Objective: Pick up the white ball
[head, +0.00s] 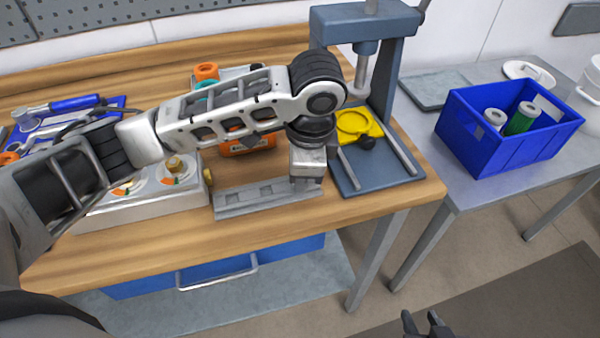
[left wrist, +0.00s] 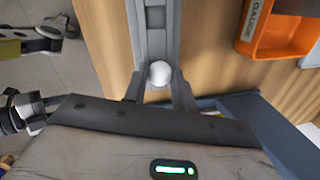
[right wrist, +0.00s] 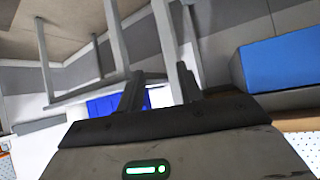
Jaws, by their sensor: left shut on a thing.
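The white ball (left wrist: 160,73) shows in the left wrist view between the two fingers of my left gripper (left wrist: 159,90). The gripper is shut on it, over a grey slotted rail (left wrist: 152,40). In the head view my left gripper (head: 305,183) points down at the right end of this rail (head: 245,203), and it hides the ball. My right gripper (head: 424,323) is low in the head view, off the bench and far from the ball. In the right wrist view its fingers (right wrist: 160,92) are apart with nothing between them.
A grey press (head: 375,100) with a yellow ring (head: 358,122) stands just right of my left gripper. An orange bin (head: 250,148) is behind the rail, and a gauge box (head: 140,205) is to its left. A blue crate (head: 490,150) stands on the right table.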

